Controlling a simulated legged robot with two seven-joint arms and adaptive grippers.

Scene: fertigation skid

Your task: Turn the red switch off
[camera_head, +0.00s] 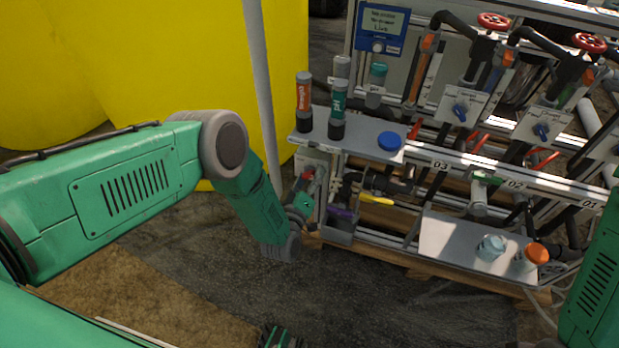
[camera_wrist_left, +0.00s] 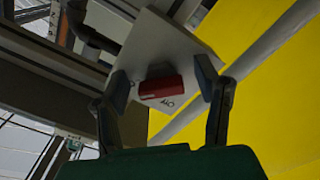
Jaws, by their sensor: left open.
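My left gripper (camera_wrist_left: 164,85) is open, with one dark fingertip on each side of the switch. I cannot tell whether the fingertips touch it. In the head view, my left gripper (camera_head: 306,184) is at the left end of the skid, in front of the box (camera_head: 313,160). The gripper and wrist hide most of the switch there. My right gripper is not seen; only part of my right arm shows at the right edge.
Above the box is a grey shelf (camera_head: 360,127) with an orange bottle (camera_head: 304,92), a green pH bottle (camera_head: 338,103) and a blue cap (camera_head: 389,141). A pale post (camera_head: 262,80) and yellow tanks (camera_head: 150,60) stand left. A lower shelf (camera_head: 445,240) holds two small containers.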

